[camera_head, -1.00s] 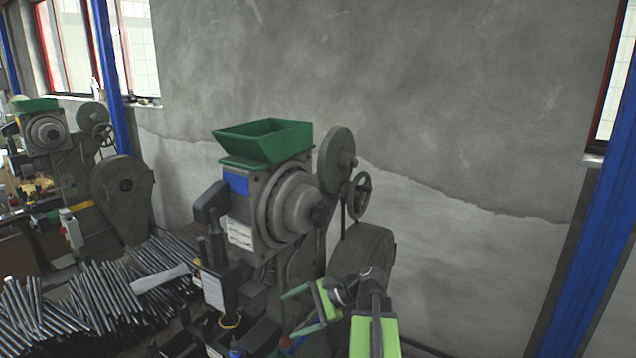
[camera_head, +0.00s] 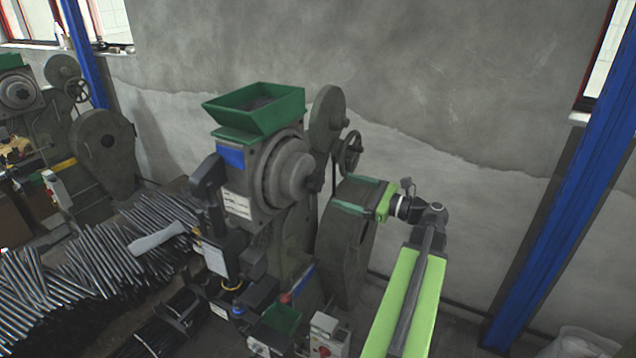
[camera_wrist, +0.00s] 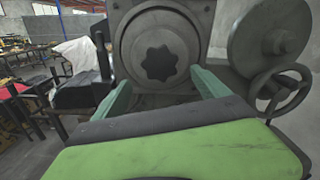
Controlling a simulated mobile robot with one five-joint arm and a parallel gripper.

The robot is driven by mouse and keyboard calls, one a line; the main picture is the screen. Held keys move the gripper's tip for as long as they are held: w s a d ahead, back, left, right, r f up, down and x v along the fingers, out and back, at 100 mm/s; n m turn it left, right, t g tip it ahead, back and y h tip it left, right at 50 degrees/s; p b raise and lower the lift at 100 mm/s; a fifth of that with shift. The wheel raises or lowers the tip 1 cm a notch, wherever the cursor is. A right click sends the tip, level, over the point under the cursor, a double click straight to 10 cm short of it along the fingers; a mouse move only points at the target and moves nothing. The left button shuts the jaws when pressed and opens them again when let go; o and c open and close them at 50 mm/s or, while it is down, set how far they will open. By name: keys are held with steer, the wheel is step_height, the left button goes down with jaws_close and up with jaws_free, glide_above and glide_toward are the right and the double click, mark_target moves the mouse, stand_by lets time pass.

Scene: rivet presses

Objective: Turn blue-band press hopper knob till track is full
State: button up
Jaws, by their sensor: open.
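The blue-band press (camera_head: 230,157) stands in the middle of the head view, with a green hopper (camera_head: 255,118) on top holding dark contents. Its dark hopper knob (camera_head: 314,178) sticks out from the middle of the round grey housing. In the wrist view the knob (camera_wrist: 160,62) is a dark lobed shape straight ahead, just above the gap between the fingers. My gripper (camera_head: 341,193) is open and empty, to the right of the knob and apart from it. Its two green fingers (camera_wrist: 162,88) also show in the wrist view. I cannot make out the track or how full it is.
A handwheel (camera_head: 350,152) and a round disc (camera_head: 327,115) sit close behind the knob. A large grey guard (camera_head: 345,250) stands below my gripper. Bundles of metal rods (camera_head: 90,260) lie left. Another press (camera_head: 20,92) stands far left. The wall is right.

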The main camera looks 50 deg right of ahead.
mark_target(320, 183)
steer(key=x, duration=1)
steer(key=shift+c, duration=0.4)
steer(key=c, duration=1.2)
steer(key=shift+a, duration=0.15)
steer(key=shift+c, duration=0.5)
steer(key=shift+n, duration=0.4)
